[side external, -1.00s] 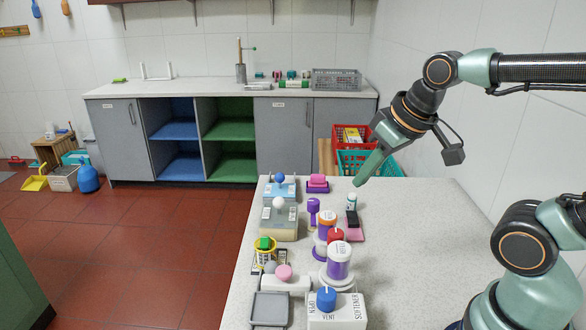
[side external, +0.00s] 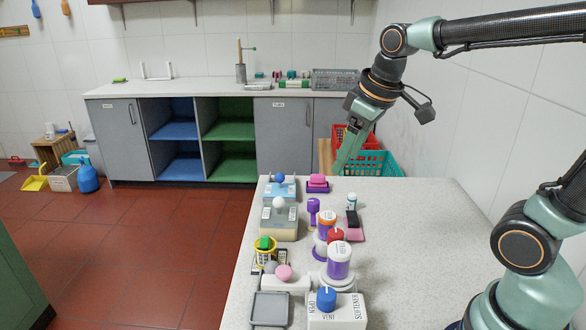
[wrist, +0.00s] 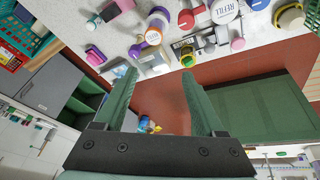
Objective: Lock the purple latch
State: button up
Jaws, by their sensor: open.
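A small upright purple piece (side external: 314,206), which looks like the latch, stands on the pale worktop behind the orange-topped purple-and-white canister. It also seems to show in the wrist view (wrist: 137,50). Whether it is locked is too small to tell. My gripper (side external: 337,172) is above and behind the worktop's far edge, right of the purple piece and apart from it. In the wrist view my gripper (wrist: 156,75) has its two green fingers spread wide with nothing between them.
A pink block on a purple base (side external: 318,185) sits near the far edge. Boxes with blue and white knobs (side external: 280,222) stand left, canisters (side external: 339,262) and a blue-knobbed box (side external: 336,311) nearer. The worktop's right side (side external: 430,240) is clear.

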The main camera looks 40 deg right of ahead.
jog(key=w+d+f+n+g, duration=0.2)
jog(key=w+d+n, duration=0.1)
jog(key=w, duration=0.5)
jog(key=n+g, duration=0.2)
jog(key=n, duration=0.1)
send_over(314, 201)
notch_tip(314, 201, down, 6)
notch_tip(314, 201, down, 12)
jog(key=shift+w, duration=0.1)
grip_shut()
